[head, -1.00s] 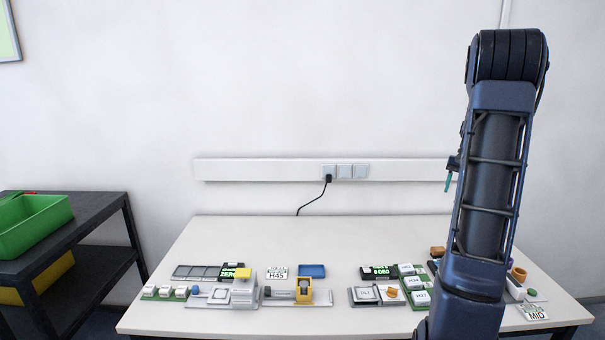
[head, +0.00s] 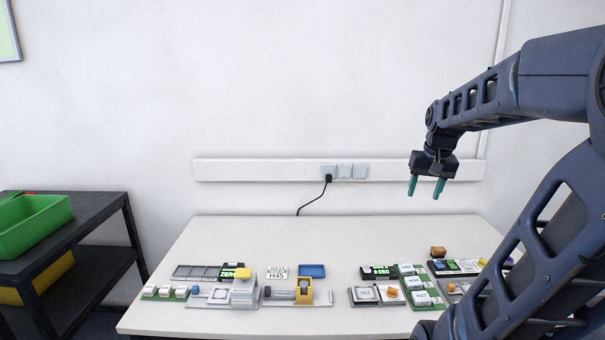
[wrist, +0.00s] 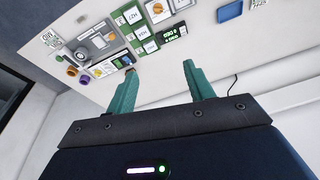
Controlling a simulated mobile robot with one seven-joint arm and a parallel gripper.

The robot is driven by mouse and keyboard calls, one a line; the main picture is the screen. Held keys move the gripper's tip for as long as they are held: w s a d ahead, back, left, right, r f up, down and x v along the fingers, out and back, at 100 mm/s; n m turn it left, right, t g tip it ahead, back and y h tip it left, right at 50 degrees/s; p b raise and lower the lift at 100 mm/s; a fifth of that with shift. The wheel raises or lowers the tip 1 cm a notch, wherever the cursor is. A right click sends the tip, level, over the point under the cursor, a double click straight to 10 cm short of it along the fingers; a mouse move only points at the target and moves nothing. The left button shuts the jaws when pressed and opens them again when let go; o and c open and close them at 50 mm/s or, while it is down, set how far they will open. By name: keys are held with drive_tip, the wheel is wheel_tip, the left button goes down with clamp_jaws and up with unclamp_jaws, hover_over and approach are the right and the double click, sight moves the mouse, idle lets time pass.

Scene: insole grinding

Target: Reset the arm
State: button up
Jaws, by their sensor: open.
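My gripper (head: 427,187) hangs above the right part of the white table (head: 240,238) in the head view, its teal fingers pointing down. The fingers are spread apart with nothing between them. In the wrist view, the two teal fingers (wrist: 163,88) also stand apart and empty, with the table top beyond them. My arm reaches in from the right edge of the head view, bent at the elbow, and hides the table's right end there.
A yellow-topped device (head: 243,290) and a yellow clamp-like fixture (head: 304,290) stand on the table's left half. Green trays with white blocks (head: 420,298) stand on the right. A dark shelf (head: 100,230) with a green bin (head: 35,222) stands left. The table's back strip is clear.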

drive_tip(key=s+a+f+n+t, duration=0.1)
drive_tip(key=s+a, duration=0.4)
drive_tip(key=s, duration=0.5)
drive_tip(key=shift+s+a+f+n+t, duration=0.15)
drive_tip(key=shift+f+n+t, duration=0.35)
drive_tip(key=shift+f, duration=0.45)
